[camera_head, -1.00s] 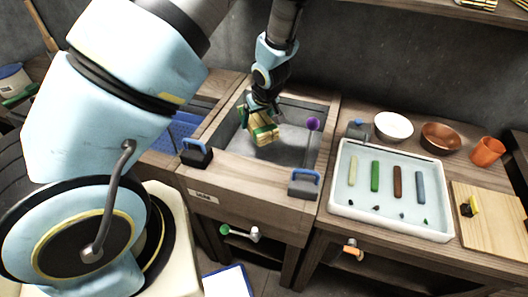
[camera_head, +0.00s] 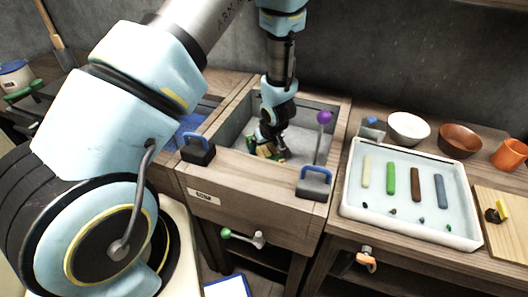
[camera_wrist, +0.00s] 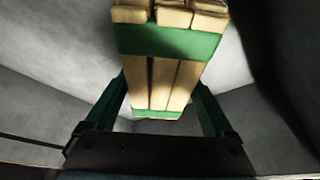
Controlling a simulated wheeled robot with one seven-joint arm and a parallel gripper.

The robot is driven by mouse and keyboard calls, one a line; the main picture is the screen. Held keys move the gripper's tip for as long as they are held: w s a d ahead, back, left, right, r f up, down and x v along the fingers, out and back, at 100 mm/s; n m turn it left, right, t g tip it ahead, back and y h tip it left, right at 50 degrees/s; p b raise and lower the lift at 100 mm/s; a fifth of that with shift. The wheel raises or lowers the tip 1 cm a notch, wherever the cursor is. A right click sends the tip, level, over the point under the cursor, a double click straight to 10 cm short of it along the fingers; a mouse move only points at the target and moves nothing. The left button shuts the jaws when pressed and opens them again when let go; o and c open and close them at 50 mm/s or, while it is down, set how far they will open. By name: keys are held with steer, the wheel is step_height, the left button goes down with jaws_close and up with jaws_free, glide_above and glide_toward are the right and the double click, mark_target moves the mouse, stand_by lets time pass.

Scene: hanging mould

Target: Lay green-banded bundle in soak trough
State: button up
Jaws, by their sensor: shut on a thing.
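The green-banded bundle (camera_wrist: 165,85) is a stack of pale wooden strips with green bands around it. In the wrist view it lies lengthwise between the two dark fingers of my gripper (camera_wrist: 163,112), which is shut on it. In the head view the bundle (camera_head: 262,152) is partly hidden by my gripper (camera_head: 268,140). Both are down inside the grey-lined soak trough (camera_head: 240,118), in its front left part. I cannot tell whether the bundle touches the trough floor.
Two blue-handled black blocks (camera_head: 198,150) (camera_head: 315,182) sit on the trough's front edge. A purple-knobbed rod (camera_head: 323,118) stands at its right. A white tray (camera_head: 405,222) with coloured bars, several bowls and an orange cup (camera_head: 509,154) are on the right bench.

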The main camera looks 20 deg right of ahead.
steer(key=shift+f, duration=0.25)
steer(key=shift+f, duration=0.1)
steer(key=o, duration=1.2)
steer(key=shift+o, duration=0.2)
steer(key=p+v, duration=0.3)
steer(key=v, duration=0.9)
steer(key=shift+p, duration=0.35)
steer(key=w+a+r+g+h, duration=0.2)
steer(key=w+a+r, duration=0.1)
steer(key=a+r, duration=0.65)
steer(key=s+a+r+m, duration=0.1)
steer(key=s+a+r, duration=0.2)
steer(key=a, duration=0.6)
steer(key=s+a+r+m+y, duration=0.1)
steer(key=s+a+r, duration=0.2)
steer(key=a+r, duration=0.3)
steer(key=a, duration=0.4)
steer(key=shift+s+r+g, duration=0.15)
steer(key=shift+r+g, duration=0.1)
steer(key=shift+g, duration=0.15)
